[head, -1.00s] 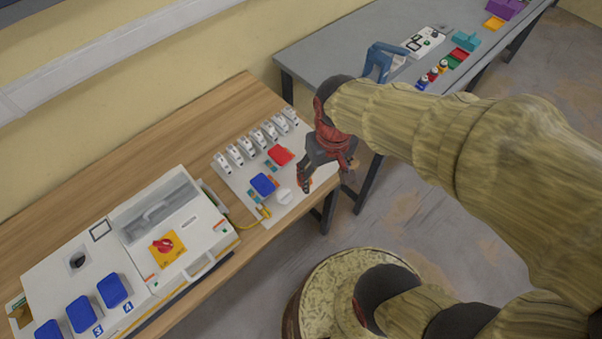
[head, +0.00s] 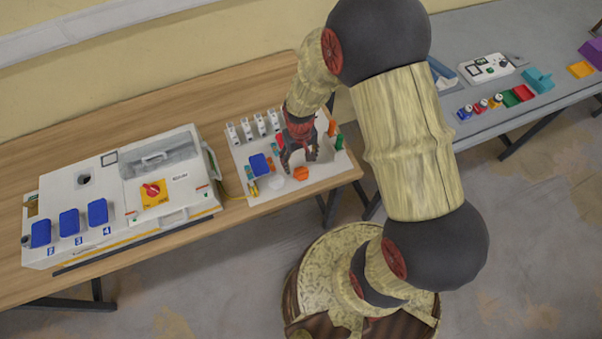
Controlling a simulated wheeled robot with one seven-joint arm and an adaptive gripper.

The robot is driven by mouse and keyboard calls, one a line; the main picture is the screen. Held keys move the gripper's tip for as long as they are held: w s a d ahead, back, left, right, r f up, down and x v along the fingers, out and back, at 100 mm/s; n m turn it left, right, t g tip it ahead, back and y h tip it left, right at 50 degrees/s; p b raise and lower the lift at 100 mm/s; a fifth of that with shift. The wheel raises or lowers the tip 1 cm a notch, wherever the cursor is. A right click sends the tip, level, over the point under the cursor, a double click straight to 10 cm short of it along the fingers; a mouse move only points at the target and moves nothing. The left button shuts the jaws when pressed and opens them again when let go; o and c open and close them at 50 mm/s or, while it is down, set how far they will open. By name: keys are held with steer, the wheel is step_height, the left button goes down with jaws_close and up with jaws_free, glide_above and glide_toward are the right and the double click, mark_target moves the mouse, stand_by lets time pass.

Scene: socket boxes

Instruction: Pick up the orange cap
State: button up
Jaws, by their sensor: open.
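A small orange cap (head: 301,173) lies on the white board (head: 318,184) near its front edge. My gripper (head: 300,160) points down over the board with its fingers spread, open and empty. In the picture its fingertips are just behind and above the orange cap; I cannot tell the exact height gap. A second orange piece (head: 332,127) stands at the board's right side, behind a green piece (head: 340,142). The arm and gripper hide part of the board's back right.
A blue cover (head: 259,165) and a round white piece (head: 276,183) are left of the gripper. White breakers (head: 247,130) line the board's back. A large white box (head: 130,190) stands left on the wooden table. A grey table (head: 490,115) holds coloured parts.

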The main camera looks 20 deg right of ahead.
mark_target(300, 169)
step_height(300, 169, down, 6)
steer(key=shift+s+f+b, duration=0.1)
steer(key=shift+b, duration=0.3)
steer(key=shift+c, duration=1.1)
steer(key=c, duration=0.9)
